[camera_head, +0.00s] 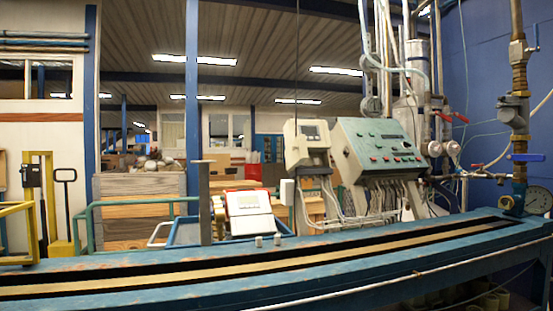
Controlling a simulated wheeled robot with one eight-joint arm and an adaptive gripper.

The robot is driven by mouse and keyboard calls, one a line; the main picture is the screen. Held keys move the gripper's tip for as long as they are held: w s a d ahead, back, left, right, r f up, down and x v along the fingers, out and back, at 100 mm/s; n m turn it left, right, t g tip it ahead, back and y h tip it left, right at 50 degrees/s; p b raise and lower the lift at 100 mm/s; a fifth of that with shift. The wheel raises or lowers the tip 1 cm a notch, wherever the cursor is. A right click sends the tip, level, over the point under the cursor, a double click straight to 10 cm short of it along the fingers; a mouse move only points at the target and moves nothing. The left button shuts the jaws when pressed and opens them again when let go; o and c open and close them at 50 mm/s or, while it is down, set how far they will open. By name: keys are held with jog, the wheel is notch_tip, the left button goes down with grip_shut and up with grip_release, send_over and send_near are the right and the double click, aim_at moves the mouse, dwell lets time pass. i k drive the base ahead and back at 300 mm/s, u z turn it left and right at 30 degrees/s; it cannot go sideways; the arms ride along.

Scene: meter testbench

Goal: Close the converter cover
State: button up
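Two units could be the converter, and I cannot tell which. One is a beige box (307,136) with a small display, mounted behind the bench left of the control panel. The other is a white unit with a red top edge (248,212), tilted back at the bench's far side, left of centre, with a small display on its face. No cover stands out clearly on either one, so I cannot tell whether it is open or shut. My gripper is not in this view.
A long blue bench (170,270) with dark slots crosses the front. A green-grey control panel (378,150) stands behind it. Pipes with a blue valve handle (526,157) and a gauge (538,200) are at the right. A grey post (205,200) stands left of the white unit.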

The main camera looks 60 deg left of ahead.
aim_at(296, 153)
jog(key=k, duration=1)
jog(key=u, duration=2)
jog(key=i, duration=1)
jog(key=z, duration=0.05)
jog(key=k, duration=0.5)
jog(key=u, duration=0.25)
